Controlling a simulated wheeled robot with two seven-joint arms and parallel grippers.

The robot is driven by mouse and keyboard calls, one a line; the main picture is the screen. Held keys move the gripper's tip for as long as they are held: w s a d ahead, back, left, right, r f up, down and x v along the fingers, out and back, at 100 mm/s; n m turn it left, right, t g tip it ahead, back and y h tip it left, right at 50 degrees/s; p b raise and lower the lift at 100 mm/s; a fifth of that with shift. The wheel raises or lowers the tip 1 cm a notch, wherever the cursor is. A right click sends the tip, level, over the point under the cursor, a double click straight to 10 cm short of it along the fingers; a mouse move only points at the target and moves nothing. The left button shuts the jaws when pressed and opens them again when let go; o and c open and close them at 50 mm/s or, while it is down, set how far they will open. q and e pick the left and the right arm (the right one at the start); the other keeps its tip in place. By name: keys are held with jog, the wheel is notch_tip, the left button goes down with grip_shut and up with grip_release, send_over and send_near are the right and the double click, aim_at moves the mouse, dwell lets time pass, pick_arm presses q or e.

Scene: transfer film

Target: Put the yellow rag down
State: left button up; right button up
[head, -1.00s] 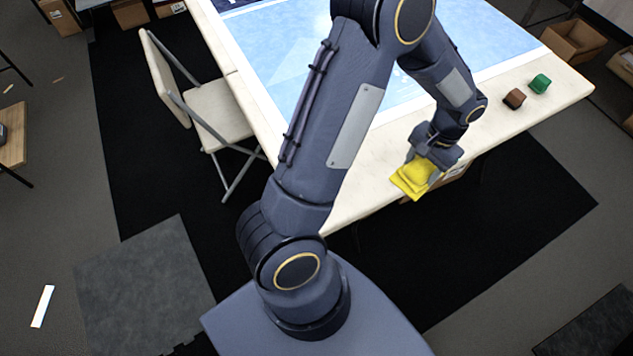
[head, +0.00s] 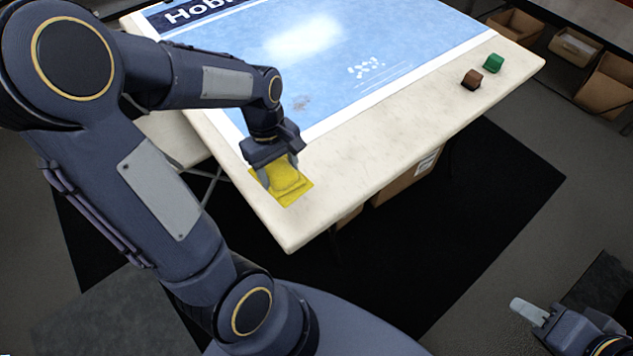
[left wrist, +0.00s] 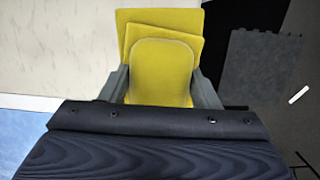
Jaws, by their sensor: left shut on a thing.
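The yellow rag (head: 287,179) is a stack of folded layers, held between the fingers of my left gripper (head: 277,174). It is over the near left part of the pale table (head: 345,190), just in front of the blue printed film (head: 340,75). A flat yellow patch shows around it; I cannot tell whether this is part of the rag or whether the rag touches the table. In the left wrist view the rag (left wrist: 160,70) sits between both fingers, with wider yellow layers behind it. My right gripper (head: 530,312) shows only partly at the lower right, away from the table.
A brown block (head: 471,79) and a green block (head: 493,63) stand at the table's right end. The table's near strip between them and the rag is clear. Cardboard boxes (head: 405,180) are under the table, others at the back right.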

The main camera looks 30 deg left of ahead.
pick_arm(q)
jog(key=w+d+f, duration=0.2)
jog(key=w, duration=0.2)
send_over(318, 189)
jog(key=f, duration=0.5)
jog(key=shift+a+f, duration=0.2)
jog(key=shift+a, duration=0.15)
notch_tip(318, 189, down, 4)
jog(key=shift+w+d+r, duration=0.1)
jog(key=shift+w+r, duration=0.05)
jog(key=shift+r, duration=0.1)
